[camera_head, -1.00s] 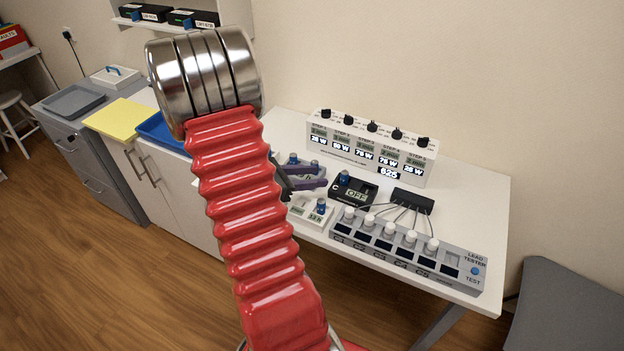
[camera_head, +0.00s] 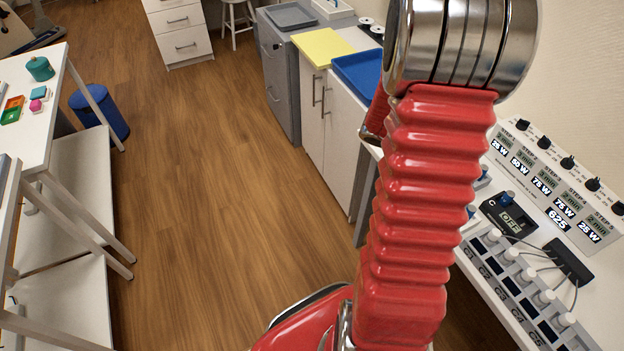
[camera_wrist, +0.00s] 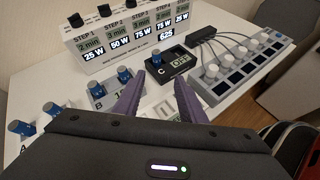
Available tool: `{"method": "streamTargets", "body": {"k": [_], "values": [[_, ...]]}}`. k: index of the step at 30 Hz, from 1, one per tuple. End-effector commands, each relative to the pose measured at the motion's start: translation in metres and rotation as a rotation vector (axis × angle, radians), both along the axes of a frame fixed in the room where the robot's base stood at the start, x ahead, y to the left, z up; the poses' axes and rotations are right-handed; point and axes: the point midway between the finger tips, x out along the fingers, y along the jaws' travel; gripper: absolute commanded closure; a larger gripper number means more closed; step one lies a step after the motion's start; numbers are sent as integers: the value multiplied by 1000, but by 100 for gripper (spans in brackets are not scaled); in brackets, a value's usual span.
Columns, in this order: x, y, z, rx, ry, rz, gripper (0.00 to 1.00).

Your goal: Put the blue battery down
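My gripper (camera_wrist: 159,77) shows in the wrist view with its two purple fingers apart. Between them I see white tabletop and part of a white device, and no held object. No separate blue battery can be made out for sure. In the head view my red arm hides the gripper.
A white step panel (camera_wrist: 130,38) stands behind the devices, and the lead tester (camera_wrist: 235,68) with several white knobs lies to the right. In the head view, a blue tray (camera_head: 362,76) and yellow pad (camera_head: 322,47) lie on cabinets. The wooden floor (camera_head: 215,190) is open.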

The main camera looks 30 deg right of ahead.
Motion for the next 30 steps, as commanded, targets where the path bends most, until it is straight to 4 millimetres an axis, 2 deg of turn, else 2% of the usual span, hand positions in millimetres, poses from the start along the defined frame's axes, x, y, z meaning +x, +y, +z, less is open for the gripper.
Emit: {"method": "streamTargets", "body": {"k": [3, 14, 30], "values": [[14, 28, 17, -5, -122, -31, 63], [47, 120, 50, 44, -491, -138, 63], [83, 272, 91, 289, -1012, -297, 63]]}}
